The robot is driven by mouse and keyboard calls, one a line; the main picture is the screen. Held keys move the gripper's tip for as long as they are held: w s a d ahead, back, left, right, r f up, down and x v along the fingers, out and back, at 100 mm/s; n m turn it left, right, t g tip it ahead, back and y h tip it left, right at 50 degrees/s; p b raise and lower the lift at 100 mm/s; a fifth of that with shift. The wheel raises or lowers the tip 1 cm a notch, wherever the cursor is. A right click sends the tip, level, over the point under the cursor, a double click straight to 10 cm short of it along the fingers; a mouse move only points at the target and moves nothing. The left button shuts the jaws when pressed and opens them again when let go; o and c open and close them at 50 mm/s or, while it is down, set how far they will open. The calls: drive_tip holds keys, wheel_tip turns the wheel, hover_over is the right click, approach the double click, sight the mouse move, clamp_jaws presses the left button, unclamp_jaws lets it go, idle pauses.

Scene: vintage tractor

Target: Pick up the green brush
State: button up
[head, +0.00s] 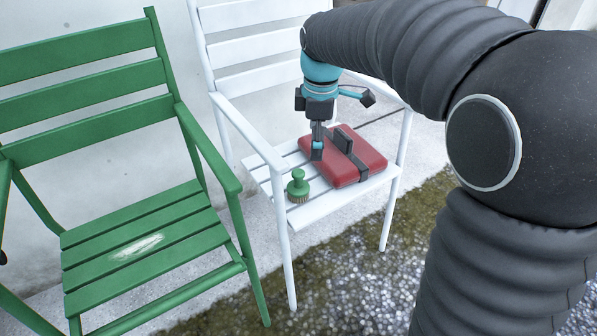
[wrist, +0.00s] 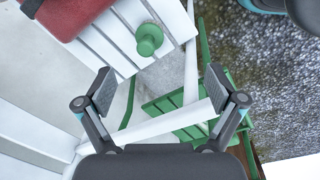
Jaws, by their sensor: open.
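The green brush (head: 298,186) stands upright on the white chair's slatted seat, near its left front corner. It has a round green knob on top and brown bristles below. In the wrist view the green brush (wrist: 149,39) shows from above, beyond the fingertips and a little left of the middle. My gripper (head: 317,150) is above the white chair's seat, higher than the brush and to its right. In the wrist view my gripper (wrist: 160,92) has its two fingers spread wide with nothing between them.
A red case (head: 343,165) with a dark strap lies on the white chair (head: 268,158) right beside the brush. The white chair's left armrest passes close to the brush. A green chair (head: 150,240) stands to the left. Gravel and moss cover the ground in front.

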sight(298, 181)
drive_tip(key=w+a+f+n+g, duration=0.1)
drive_tip(key=w+a+f+n, duration=0.2)
drive_tip(key=w+a+f, duration=0.1)
drive_tip(key=shift+w+a+f+n, duration=0.15)
drive_tip(key=shift+n, duration=0.25)
drive_tip(key=f+b, duration=0.1)
drive_tip(key=f, duration=1.2)
drive_tip(key=shift+d+f+b, duration=0.1)
drive_tip(key=shift+d+b, duration=0.1)
drive_tip(key=shift+b, duration=0.2)
drive_tip(key=c, duration=1.3)
